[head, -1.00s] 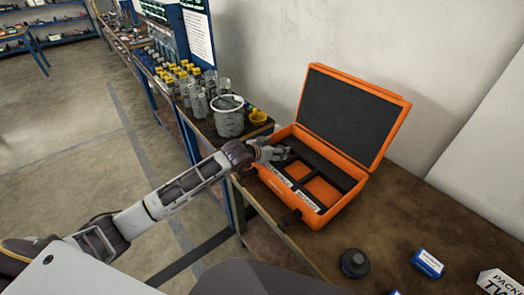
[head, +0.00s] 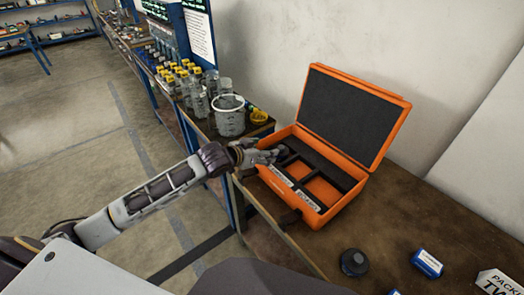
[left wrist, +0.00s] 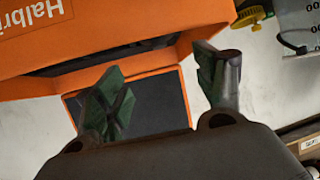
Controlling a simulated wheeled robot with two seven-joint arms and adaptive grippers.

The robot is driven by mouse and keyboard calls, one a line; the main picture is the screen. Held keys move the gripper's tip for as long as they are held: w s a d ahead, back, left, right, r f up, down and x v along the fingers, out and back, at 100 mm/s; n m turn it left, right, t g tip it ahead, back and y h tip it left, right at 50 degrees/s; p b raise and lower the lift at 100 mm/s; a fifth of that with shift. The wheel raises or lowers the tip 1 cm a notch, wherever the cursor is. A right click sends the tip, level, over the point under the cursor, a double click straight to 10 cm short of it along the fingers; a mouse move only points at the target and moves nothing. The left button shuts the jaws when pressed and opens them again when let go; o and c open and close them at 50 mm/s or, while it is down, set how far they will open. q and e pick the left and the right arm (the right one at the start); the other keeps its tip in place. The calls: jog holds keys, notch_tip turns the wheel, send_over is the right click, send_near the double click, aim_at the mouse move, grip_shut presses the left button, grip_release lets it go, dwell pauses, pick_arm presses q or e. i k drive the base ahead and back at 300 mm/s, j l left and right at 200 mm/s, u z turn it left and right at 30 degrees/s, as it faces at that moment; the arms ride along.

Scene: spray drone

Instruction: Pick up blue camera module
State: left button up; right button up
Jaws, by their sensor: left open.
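A small blue module with a white label (head: 427,263) lies on the brown workbench, right of the orange case; I cannot tell for sure that it is the camera module. The edge of another blue piece (head: 393,292) shows at the bottom of the head view. My left gripper (head: 276,153) is at the left side of the open orange case (head: 335,215), far from the blue module. In the left wrist view its two green-padded fingers (left wrist: 165,95) are apart with nothing between them, and the orange case wall (left wrist: 120,35) is close beyond. My right gripper does not show.
A dark round part (head: 354,262) and a white labelled box (head: 497,282) are on the bench.

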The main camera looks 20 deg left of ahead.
aim_at(431, 266)
jog(key=z, duration=1.35)
